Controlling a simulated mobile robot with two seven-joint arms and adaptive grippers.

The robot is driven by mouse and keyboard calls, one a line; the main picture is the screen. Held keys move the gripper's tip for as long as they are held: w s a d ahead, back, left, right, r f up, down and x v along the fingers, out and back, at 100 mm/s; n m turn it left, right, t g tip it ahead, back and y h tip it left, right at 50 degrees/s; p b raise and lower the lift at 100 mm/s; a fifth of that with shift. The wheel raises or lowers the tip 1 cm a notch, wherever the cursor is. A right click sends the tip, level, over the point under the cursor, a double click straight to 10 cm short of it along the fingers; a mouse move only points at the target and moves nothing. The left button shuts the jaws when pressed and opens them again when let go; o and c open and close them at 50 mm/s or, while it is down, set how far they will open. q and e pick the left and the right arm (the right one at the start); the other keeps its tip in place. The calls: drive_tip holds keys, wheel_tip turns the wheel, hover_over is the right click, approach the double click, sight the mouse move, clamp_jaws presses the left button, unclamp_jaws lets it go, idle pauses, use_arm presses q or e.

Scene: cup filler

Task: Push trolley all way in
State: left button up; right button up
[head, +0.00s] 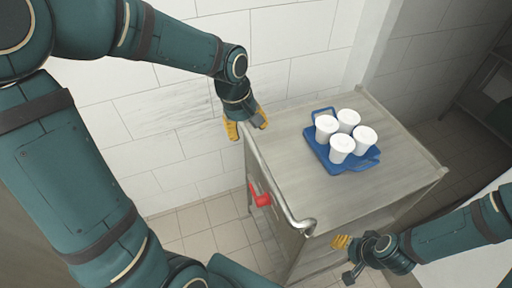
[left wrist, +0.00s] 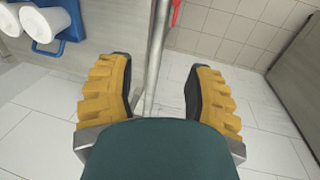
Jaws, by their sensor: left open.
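The trolley (head: 390,190) is a grey, wood-topped cart standing at the tiled wall. A metal handle bar (head: 278,195) runs along its left edge and curves at the near corner. My left gripper (head: 246,127) is open at the far end of this bar. In the left wrist view the bar (left wrist: 157,55) appears between the two spread yellow fingers (left wrist: 160,95), which are not closed on it. My right gripper (head: 346,258) looks open and empty, beside the trolley's near side, below the bar's curved end.
A blue tray (head: 325,114) with several white cups (head: 340,148) sits on the trolley top. A red lever (head: 261,198) sticks out from the trolley's left side. Tiled floor (head: 205,225) is clear to the left. A dark shelf (head: 490,90) stands at the far right.

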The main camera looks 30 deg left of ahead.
sight(255, 149)
use_arm(q)
drive_tip(key=f, duration=0.3)
drive_tip(key=w+d+f, duration=0.1)
drive_tip(key=f, duration=0.2)
drive_tip(key=f+b, duration=0.1)
drive_tip(key=f, duration=0.3)
drive_tip(key=shift+w+d+f, duration=0.1)
drive_tip(key=shift+w+d, duration=0.05)
drive_tip(key=shift+w, duration=0.25)
drive_tip(key=shift+c, duration=0.3)
clamp_jaws()
